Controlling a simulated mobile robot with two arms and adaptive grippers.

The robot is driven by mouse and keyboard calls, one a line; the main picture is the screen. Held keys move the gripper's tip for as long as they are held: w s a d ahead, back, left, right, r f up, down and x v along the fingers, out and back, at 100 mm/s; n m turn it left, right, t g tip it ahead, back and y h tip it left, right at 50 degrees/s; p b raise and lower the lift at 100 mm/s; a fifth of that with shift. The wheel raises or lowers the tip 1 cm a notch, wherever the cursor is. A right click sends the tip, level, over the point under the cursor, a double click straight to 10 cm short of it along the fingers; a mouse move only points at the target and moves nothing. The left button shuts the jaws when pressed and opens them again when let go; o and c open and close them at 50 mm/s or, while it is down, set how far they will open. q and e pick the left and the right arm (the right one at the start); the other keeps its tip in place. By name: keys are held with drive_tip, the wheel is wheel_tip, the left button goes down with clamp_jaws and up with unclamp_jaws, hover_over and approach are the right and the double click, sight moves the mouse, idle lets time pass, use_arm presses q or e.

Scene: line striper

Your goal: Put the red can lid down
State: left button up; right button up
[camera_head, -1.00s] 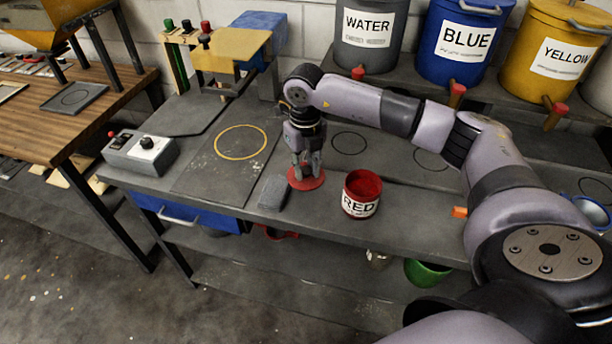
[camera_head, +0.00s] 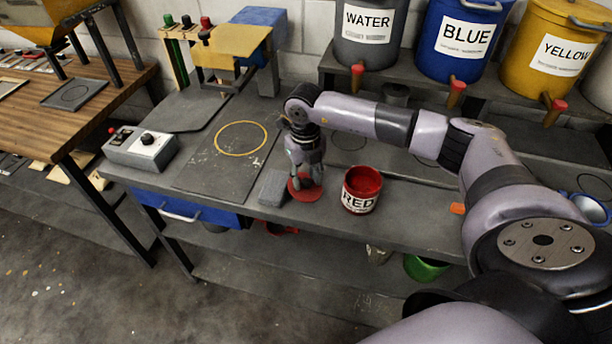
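The round red can lid (camera_head: 304,194) is at the front part of the grey bench, between a small grey block and the red can. My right gripper (camera_head: 307,181) points down at the lid's top, and its fingers appear closed on the lid's middle. The fingers cover part of the lid. I cannot tell whether its underside touches the bench. The open can labelled RED (camera_head: 359,203) stands upright just right of the lid, with red paint showing inside. My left gripper is not in view.
The grey block (camera_head: 273,188) is close on the lid's left. A control box (camera_head: 141,149) and a yellow-ringed plate (camera_head: 215,165) lie farther left. WATER (camera_head: 368,38), BLUE (camera_head: 460,45) and YELLOW (camera_head: 562,55) containers stand behind. The bench's front edge is close to the lid.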

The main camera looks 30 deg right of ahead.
sight(305, 182)
drive_tip(key=shift+o, duration=0.8)
drive_tip(key=shift+r, duration=0.15)
drive_tip(key=shift+r+p, duration=0.3)
drive_tip(key=shift+p, duration=0.05)
wheel_tip(305, 182, up, 12)
drive_tip(key=b, duration=0.4)
drive_tip(key=shift+f, duration=0.15)
drive_tip(key=shift+a, duration=0.1)
